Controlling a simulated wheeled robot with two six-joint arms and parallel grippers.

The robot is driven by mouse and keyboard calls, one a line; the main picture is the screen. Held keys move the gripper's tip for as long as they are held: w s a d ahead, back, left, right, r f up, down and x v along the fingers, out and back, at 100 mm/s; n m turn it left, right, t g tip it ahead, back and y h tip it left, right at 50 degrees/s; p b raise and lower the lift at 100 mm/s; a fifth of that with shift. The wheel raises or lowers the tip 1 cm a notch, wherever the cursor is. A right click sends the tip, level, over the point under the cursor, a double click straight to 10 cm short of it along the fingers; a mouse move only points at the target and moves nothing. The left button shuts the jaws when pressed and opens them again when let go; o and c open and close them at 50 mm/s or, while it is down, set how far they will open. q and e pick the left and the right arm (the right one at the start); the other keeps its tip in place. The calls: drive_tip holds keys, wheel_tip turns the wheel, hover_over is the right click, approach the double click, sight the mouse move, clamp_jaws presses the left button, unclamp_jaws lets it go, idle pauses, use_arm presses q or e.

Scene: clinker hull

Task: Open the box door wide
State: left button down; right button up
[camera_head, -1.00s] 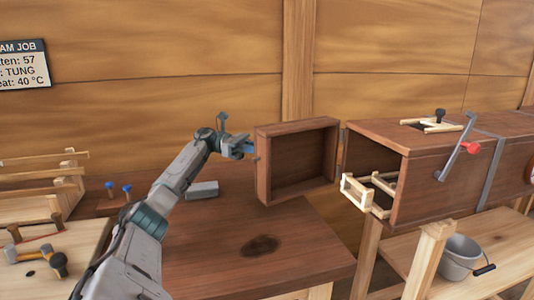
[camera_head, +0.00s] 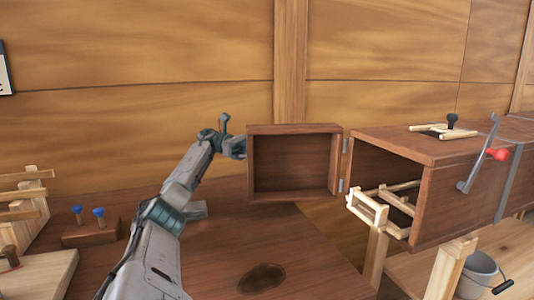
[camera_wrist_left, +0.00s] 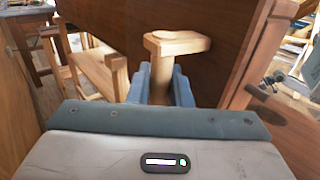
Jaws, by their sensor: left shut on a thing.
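The box door (camera_head: 294,168) is a shallow, tray-like dark wood lid. It stands open at the left end of the long brown box (camera_head: 445,197), held by hinges on the door's right edge, with its hollow inner side towards me. The box mouth is uncovered. My left gripper (camera_head: 238,148) is at the door's left edge, its fingertips hidden behind the door in the head view. In the left wrist view my left gripper (camera_wrist_left: 160,85) is shut on the pale wooden handle (camera_wrist_left: 177,44) on the door's outer face. My right gripper is not in view.
A pale wooden rack (camera_head: 372,209) pokes out of the box mouth. A lever with a red knob (camera_head: 497,154) is on the box side. A grey bucket (camera_head: 478,276) stands below. Blue-topped pegs (camera_head: 88,214) stand at left. The brown tabletop (camera_head: 215,262) is mostly clear.

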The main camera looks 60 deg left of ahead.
use_arm(q)
drive_tip(key=shift+w+a+f, duration=0.1)
drive_tip(key=shift+w, duration=0.05)
idle(0.3)
drive_tip(key=c, duration=1.4)
unclamp_jaws()
